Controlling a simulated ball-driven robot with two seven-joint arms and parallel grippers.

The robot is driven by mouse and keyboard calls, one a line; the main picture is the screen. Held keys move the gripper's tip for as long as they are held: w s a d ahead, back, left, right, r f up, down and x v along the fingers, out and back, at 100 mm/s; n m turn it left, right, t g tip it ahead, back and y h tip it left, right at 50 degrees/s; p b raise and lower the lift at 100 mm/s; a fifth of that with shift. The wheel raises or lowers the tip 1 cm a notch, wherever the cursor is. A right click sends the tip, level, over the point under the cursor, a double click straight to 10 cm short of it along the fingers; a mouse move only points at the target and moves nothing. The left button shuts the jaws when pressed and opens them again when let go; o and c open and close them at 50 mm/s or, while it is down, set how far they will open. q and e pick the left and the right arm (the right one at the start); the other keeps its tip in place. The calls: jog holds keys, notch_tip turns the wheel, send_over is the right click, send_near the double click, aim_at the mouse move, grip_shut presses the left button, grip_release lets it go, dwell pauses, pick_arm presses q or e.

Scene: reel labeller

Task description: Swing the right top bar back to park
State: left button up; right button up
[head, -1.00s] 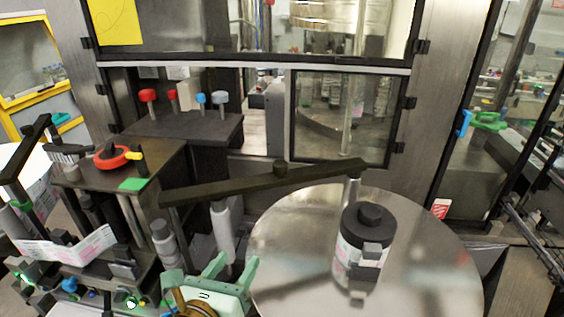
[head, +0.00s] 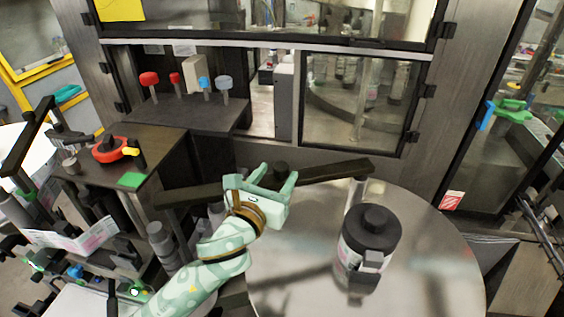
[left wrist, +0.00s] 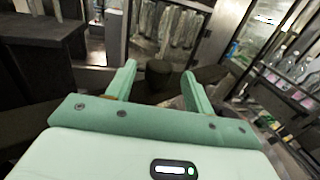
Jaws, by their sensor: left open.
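The right top bar (head: 330,170) is a long dark bar. It lies across the middle of the head view, its right end over the round metal plate. A dark round knob (head: 281,169) stands on it. My left gripper (head: 280,178) is open at the knob, its two green fingers pointing toward it. In the left wrist view the knob (left wrist: 159,72) shows between the two fingertips, and no grip on it is visible. Part of the bar is hidden behind my left gripper. My right gripper is not in view.
A round metal plate (head: 430,240) carries a black-capped roll (head: 367,240) at right. Another dark bar (head: 28,135) stands at far left. A red rotary knob (head: 110,150) sits on the left housing, and a glass-doored cabinet (head: 355,100) rises behind the bar.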

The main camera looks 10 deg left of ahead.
aim_at(278, 173)
pick_arm(q)
jog(key=shift+x, duration=1.2)
jog(key=shift+w+r, duration=0.1)
jog(key=shift+w, duration=0.45)
grip_shut()
jog(key=shift+w+a+n+y, duration=0.3)
jog(key=shift+w+n+y, duration=0.1)
jog(key=shift+w+y, duration=0.25)
jog(key=shift+w+a+n+g+y+b, duration=0.4)
jog(key=shift+w+a+n+y, duration=1)
jog(key=shift+w+a+y, duration=1.05)
jog(key=shift+w+a+n+g+y+b, duration=0.15)
jog(key=shift+w+a+n+g+y, duration=0.3)
jog(key=shift+w+a+n+y, duration=1.95)
jog(key=shift+w+a+n+g+y+b, duration=0.4)
jog(key=shift+w+a+y, duration=1)
jog(key=shift+a, duration=2.2)
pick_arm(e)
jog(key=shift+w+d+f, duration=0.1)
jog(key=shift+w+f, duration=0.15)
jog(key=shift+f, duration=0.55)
